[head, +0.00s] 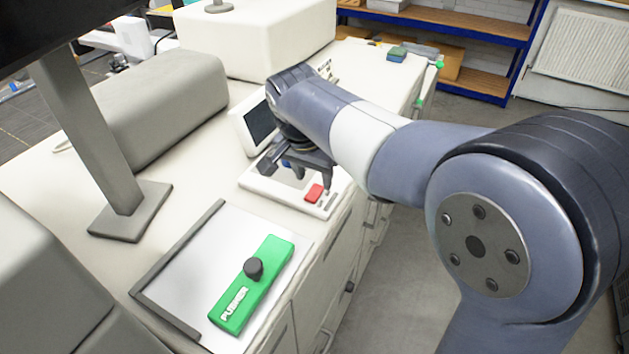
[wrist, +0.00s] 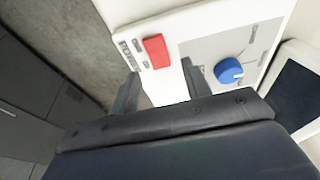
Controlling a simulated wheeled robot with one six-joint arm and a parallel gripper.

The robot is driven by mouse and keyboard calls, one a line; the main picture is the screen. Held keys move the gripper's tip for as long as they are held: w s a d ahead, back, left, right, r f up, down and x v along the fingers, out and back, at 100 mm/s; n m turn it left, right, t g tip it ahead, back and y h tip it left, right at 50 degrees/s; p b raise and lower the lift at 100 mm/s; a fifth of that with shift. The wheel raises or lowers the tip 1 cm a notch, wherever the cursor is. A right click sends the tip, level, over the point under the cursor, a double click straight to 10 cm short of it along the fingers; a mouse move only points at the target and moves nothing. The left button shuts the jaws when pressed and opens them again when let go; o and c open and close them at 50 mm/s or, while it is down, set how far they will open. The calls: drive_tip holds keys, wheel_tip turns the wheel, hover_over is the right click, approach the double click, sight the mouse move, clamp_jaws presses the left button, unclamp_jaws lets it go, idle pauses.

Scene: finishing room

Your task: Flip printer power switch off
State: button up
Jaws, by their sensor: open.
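The red power switch (head: 314,193) sits on a flat white control panel (head: 262,184) on the bench. In the wrist view the red switch (wrist: 156,51) lies just beyond my fingertips, near the panel's left end. A blue knob (wrist: 228,71) is to its right on a grey area. My gripper (head: 300,174) is open and empty over the panel. In the wrist view the fingers of my gripper (wrist: 158,84) stand apart, with no contact with the switch visible. Which way the switch is set cannot be told.
A dark screen in a white housing (head: 259,124) stands behind the panel. A green block marked PUSHER (head: 268,262), with a black knob, lies on a light plate in front. A grey monitor stand (head: 128,221) is at left. Floor is clear beside the bench.

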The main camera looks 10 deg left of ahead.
sight(316, 189)
drive_tip(key=v, duration=0.8)
drive_tip(key=shift+f, duration=0.15)
drive_tip(key=x, duration=1)
drive_tip(key=shift+w+d+f+p, duration=0.15)
drive_tip(key=shift+f+p, duration=0.15)
drive_tip(key=shift+p, duration=0.2)
drive_tip(key=shift+w+r+g+p, duration=0.1)
drive_tip(key=shift+r+g+p, duration=0.05)
drive_tip(key=shift+g+p, duration=0.15)
drive_tip(key=shift+f, duration=0.3)
